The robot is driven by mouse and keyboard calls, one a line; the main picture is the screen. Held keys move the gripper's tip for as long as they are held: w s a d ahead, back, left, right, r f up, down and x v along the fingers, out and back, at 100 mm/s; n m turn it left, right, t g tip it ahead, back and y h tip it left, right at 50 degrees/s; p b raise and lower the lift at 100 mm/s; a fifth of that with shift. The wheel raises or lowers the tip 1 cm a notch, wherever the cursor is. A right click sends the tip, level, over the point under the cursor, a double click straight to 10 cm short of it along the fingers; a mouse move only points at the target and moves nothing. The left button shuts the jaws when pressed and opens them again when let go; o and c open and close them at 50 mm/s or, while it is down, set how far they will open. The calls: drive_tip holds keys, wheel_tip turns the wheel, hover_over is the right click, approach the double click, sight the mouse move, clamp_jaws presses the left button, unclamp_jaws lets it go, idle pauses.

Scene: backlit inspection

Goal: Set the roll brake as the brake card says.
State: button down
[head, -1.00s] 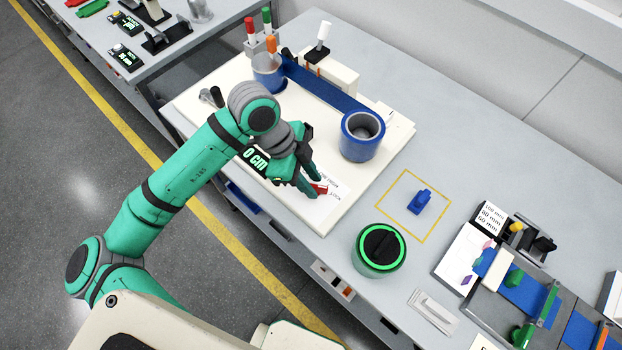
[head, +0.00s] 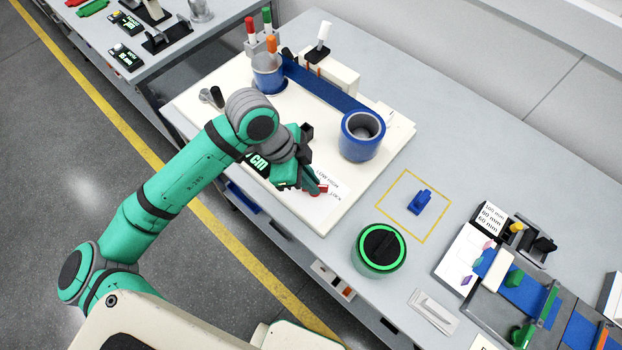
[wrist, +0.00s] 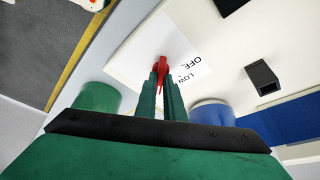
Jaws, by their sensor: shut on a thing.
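A red lever (head: 323,189) stands on a white label (head: 318,206) near the front edge of the cream board (head: 332,225). It also shows in the wrist view (wrist: 162,66), where its pointed end reaches down between my fingers. My gripper (head: 316,187) is shut on the red lever, with both green fingers (wrist: 161,92) along its sides. The label carries the words OFF, LOW and HIGH; some of its print is covered. The exact mark the lever points at is hard to tell. I cannot make out a readable brake card.
A grey-blue roll (head: 361,135) stands on the board beside my gripper, and a blue strip (head: 330,88) runs behind it. A partly covered display reading cm (head: 258,163) is by my wrist.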

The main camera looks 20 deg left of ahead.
drive_tip(key=n+t, duration=0.1)
drive_tip(key=n, duration=0.2)
drive_tip(key=n+t+y, duration=0.1)
drive_tip(key=n, duration=0.2)
drive_tip(key=shift+s+d, duration=0.15)
drive_tip(key=shift+s, duration=0.05)
idle(0.4)
drive_tip(key=c, duration=1.9)
unclamp_jaws()
drive_tip(key=shift+o, duration=0.2)
drive_tip(key=v, duration=1.1)
drive_tip(key=shift+d, duration=0.2)
